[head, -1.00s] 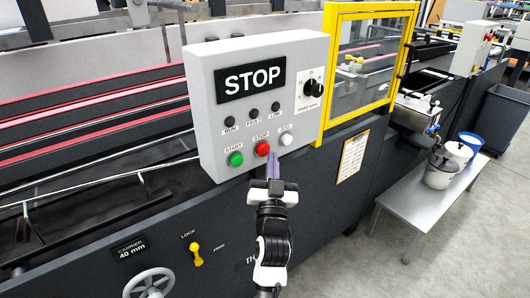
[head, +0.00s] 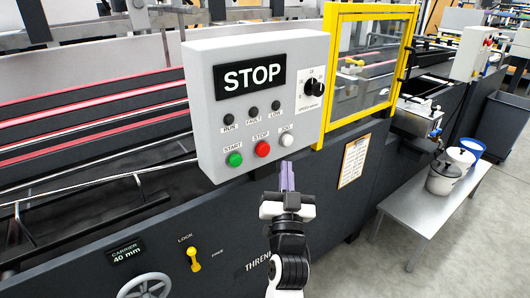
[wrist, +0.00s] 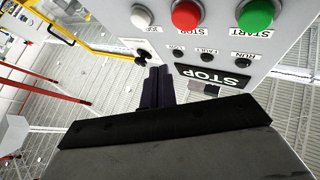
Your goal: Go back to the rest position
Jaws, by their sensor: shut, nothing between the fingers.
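My gripper (head: 287,178) is in front of and below the grey control box (head: 204,112), with its purple fingers shut together and empty. The red stop button (head: 262,149) and green start button (head: 235,159) are to the left. The box's display (head: 250,78) reads STOP. In the wrist view my gripper (wrist: 158,72) points up past the box, with the red button (wrist: 186,14) above it.
A yellow-framed clear guard (head: 323,75) stands right of the box. Below are a yellow lock lever (head: 194,260), a handwheel (head: 146,287) and a carrier display (head: 126,253). A grey bench (head: 420,221) with pots (head: 445,178) stands at the right, with open floor beside it.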

